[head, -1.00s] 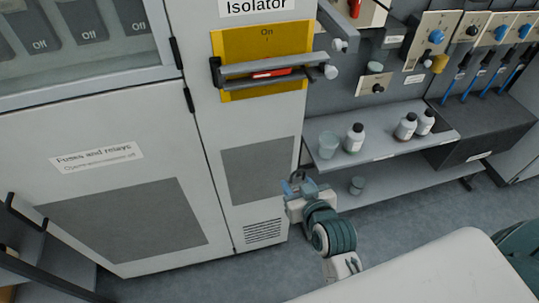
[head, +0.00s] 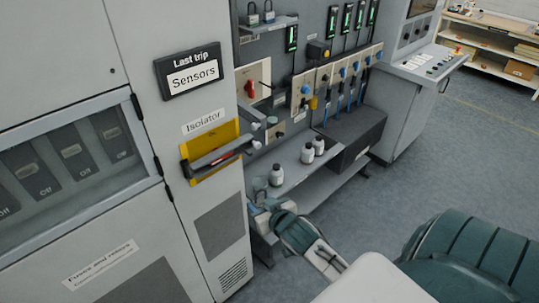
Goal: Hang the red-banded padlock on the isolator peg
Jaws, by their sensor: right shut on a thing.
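The isolator (head: 228,136) is a yellow plate on the grey cabinet, with grey bars and a red part across it. My left gripper is not in view.
Two other padlocks (head: 268,12) stand on a small upper shelf (head: 268,27). White bottles (head: 307,153) stand on the lower shelf (head: 296,170) close to my right gripper. A panel with a red switch (head: 250,86) is on the wall. The floor (head: 440,160) at right is clear.

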